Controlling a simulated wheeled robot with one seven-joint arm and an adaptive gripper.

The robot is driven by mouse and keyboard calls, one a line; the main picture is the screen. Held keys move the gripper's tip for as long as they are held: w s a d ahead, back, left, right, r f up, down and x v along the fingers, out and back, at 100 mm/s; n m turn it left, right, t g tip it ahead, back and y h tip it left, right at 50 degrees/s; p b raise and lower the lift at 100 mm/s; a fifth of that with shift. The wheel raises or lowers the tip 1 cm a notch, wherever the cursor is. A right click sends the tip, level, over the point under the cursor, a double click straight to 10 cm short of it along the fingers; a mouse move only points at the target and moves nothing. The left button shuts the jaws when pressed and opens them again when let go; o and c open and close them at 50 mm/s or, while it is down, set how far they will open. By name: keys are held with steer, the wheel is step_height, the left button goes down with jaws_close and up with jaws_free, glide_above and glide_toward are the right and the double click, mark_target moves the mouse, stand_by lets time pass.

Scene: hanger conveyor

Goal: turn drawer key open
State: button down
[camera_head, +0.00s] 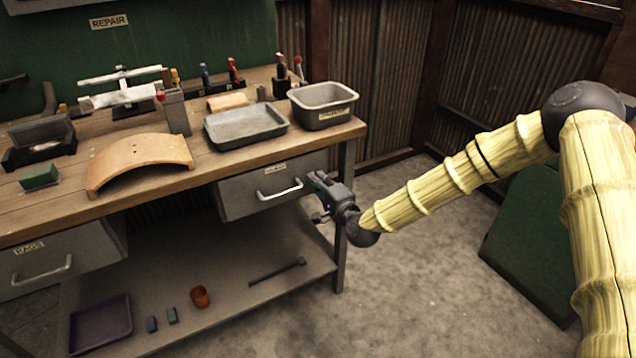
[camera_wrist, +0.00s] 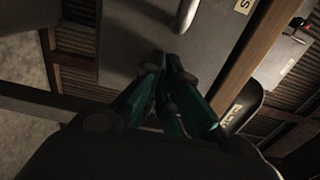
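The right grey drawer (camera_head: 240,198) hangs under the bench top and has a pale bar handle (camera_head: 279,190). Its face also shows in the wrist view (camera_wrist: 130,30), with the handle (camera_wrist: 184,16) at the top. My gripper (camera_head: 314,181) is just right of the drawer front, near its right end. In the wrist view, the fingertips of my gripper (camera_wrist: 170,62) come close together in front of the drawer face, below the handle. I cannot make out a key or keyhole; the fingertips hide that spot.
The wooden bench top (camera_head: 70,205) carries a shallow grey tray (camera_head: 245,138), a deeper labelled bin (camera_head: 323,117) and a curved wooden piece (camera_head: 139,158). A bench leg (camera_head: 342,255) stands close beside my gripper. A lower shelf (camera_head: 225,292) is below. Open floor lies to the right.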

stand_by(0.4)
steer(key=c, duration=1.7)
jaws_free()
steer(key=shift+d, duration=0.1)
steer(key=shift+s, duration=0.1)
steer(key=v, duration=1.1)
steer(key=shift+s+d, duration=0.2)
steer(key=shift+s, duration=0.15)
